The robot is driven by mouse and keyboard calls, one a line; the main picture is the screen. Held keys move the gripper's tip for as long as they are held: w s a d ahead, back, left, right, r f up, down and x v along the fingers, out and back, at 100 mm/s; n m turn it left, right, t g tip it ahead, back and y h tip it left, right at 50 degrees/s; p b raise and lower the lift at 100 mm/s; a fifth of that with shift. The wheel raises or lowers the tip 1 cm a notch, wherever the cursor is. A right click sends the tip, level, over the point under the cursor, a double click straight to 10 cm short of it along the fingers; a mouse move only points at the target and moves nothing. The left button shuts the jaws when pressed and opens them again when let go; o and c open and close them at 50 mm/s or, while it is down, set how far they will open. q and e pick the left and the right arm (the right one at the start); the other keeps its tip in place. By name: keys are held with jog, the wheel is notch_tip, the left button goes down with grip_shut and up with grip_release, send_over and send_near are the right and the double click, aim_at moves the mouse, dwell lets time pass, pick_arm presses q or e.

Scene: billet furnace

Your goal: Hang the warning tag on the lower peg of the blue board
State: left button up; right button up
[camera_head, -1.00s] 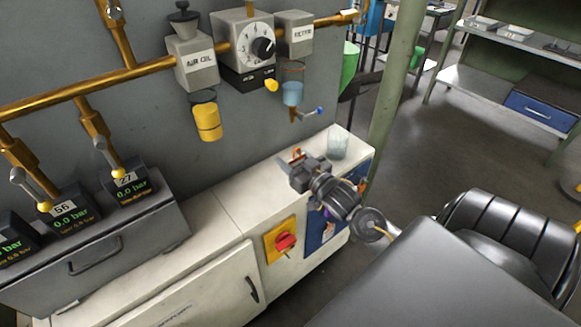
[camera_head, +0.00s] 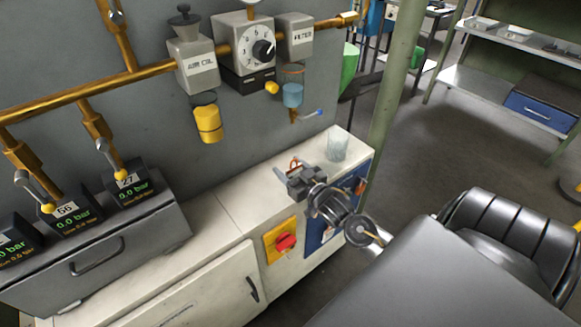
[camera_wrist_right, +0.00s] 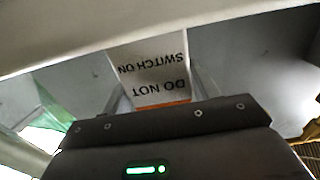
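The warning tag is white with black letters "DO NOT SWITCH ON" and an orange band. It shows upside down in the right wrist view (camera_wrist_right: 150,65), between the two fingers, which meet its side edges. In the head view only its small red top (camera_head: 294,163) shows above the fingertips. My right gripper (camera_head: 296,180) is shut on the tag, over the white countertop near its right end. My left gripper is out of view.
A clear glass (camera_head: 337,148) stands on the countertop just beyond the right gripper. A red knob on a yellow plate (camera_head: 285,242) is on the cabinet front. A blue-bowled filter (camera_head: 292,95) hangs above. A green post (camera_head: 395,90) rises behind. The countertop left of the gripper is clear.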

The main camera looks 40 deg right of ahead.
aim_at(294, 174)
jog(key=shift+o, duration=1.5)
jog(key=s, duration=0.1)
jog(key=s+b, duration=0.1)
jog(key=s, duration=0.2)
jog(key=shift+s+a+f+b, duration=0.15)
jog(key=shift+s+f+b, duration=0.15)
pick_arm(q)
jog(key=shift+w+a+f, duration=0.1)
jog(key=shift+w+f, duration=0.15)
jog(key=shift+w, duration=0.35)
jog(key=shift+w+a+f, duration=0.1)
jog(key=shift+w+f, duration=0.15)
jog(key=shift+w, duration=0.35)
pick_arm(e)
jog(key=s, duration=0.6)
jog(key=shift+r, duration=0.15)
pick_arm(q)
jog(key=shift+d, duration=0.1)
pick_arm(e)
jog(key=shift+s, duration=0.1)
